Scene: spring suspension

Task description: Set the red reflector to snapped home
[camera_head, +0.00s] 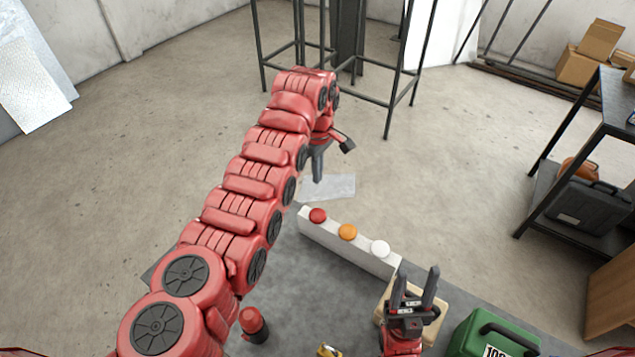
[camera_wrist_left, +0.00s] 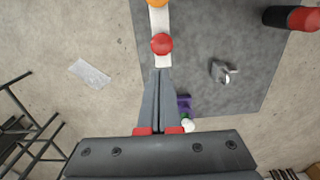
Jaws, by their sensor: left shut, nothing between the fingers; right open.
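The red reflector (camera_head: 318,215) is a round red button-like disc on top of a pale bar (camera_head: 340,243), at the bar's left end. An orange reflector (camera_head: 347,232) and a white one (camera_head: 380,249) sit on the same bar. In the left wrist view the red reflector (camera_wrist_left: 162,43) lies just beyond the fingertips. Whether it is fully seated cannot be told. My left gripper (camera_head: 318,178) is shut and empty, fingers pointing down near the bar's red end; the gap is unclear. It also shows in the left wrist view (camera_wrist_left: 160,72). My right gripper (camera_head: 419,272) is open and empty beside the bar's right end.
The bar stands on a grey mat (camera_head: 295,260). A wooden block (camera_head: 437,308), a green case (camera_head: 492,338) and a red-black cylinder (camera_head: 254,325) are nearby. A metal bracket (camera_wrist_left: 222,72) lies on the mat. A clear sheet (camera_head: 330,187) lies beyond the bar.

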